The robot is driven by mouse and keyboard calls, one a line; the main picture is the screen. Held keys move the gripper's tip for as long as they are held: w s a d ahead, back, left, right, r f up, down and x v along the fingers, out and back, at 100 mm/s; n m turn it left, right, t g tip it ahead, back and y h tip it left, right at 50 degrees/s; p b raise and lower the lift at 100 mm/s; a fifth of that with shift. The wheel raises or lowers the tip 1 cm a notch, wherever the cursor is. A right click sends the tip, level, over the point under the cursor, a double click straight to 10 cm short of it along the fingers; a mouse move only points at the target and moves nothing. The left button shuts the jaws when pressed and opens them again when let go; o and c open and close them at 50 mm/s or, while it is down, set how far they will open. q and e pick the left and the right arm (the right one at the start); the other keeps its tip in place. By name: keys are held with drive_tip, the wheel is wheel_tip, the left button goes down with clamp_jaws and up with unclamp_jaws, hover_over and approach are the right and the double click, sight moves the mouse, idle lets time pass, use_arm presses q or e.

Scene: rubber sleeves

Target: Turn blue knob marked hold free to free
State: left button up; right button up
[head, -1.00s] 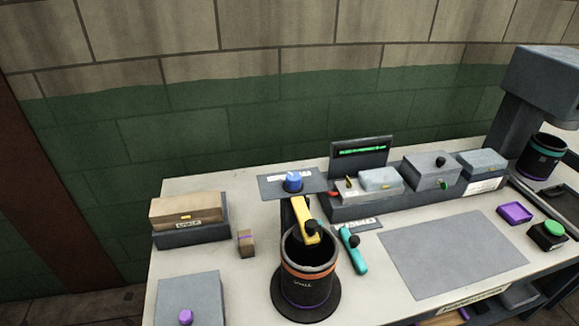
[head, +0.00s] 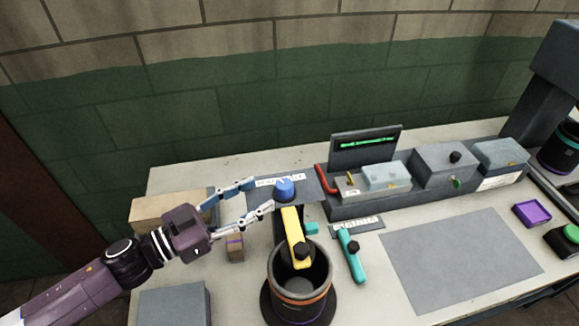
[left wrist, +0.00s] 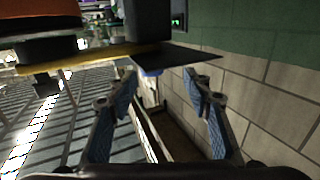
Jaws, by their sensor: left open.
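The blue knob (head: 285,190) stands on a dark plate (head: 308,184) with a white label, behind the dark cup. The label is partly covered by my gripper and its words are too small to read. My left gripper (head: 262,194) reaches in from the left with its fingers spread, the tips just left of the knob. It looks empty, and I cannot tell whether a tip touches the knob. In the left wrist view, the open fingers (left wrist: 162,88) stand either side of a blue patch of the knob (left wrist: 152,73) at the dark plate's edge.
A small brown block (head: 235,248) sits below my gripper.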

sight(278, 189)
use_arm(q)
drive_tip(key=d, duration=0.1)
drive_tip(key=w+d+p, duration=0.1)
drive_tip(key=d, duration=0.1)
drive_tip(key=d+r+p, duration=0.1)
drive_tip(key=d, duration=0.1)
drive_tip(key=shift+w, duration=0.2)
drive_tip(key=shift+w+d+f+p, duration=0.3)
drive_tip(key=shift+w+d+p, duration=0.1)
drive_tip(key=shift+w+d, duration=0.35)
drive_tip(key=shift+d, duration=0.1)
drive_tip(key=c, duration=0.9)
drive_tip(key=shift+g, duration=0.3)
drive_tip(key=shift+c, duration=1.4)
use_arm(e)
drive_tip(key=shift+g, duration=0.3)
drive_tip(key=s+r, duration=0.1)
drive_tip(key=s, duration=0.2)
drive_tip(key=s+r, duration=0.1)
drive_tip(key=shift+s+d+r, duration=0.2)
drive_tip(key=shift+s+r, duration=0.05)
drive_tip(key=shift+r, duration=0.1)
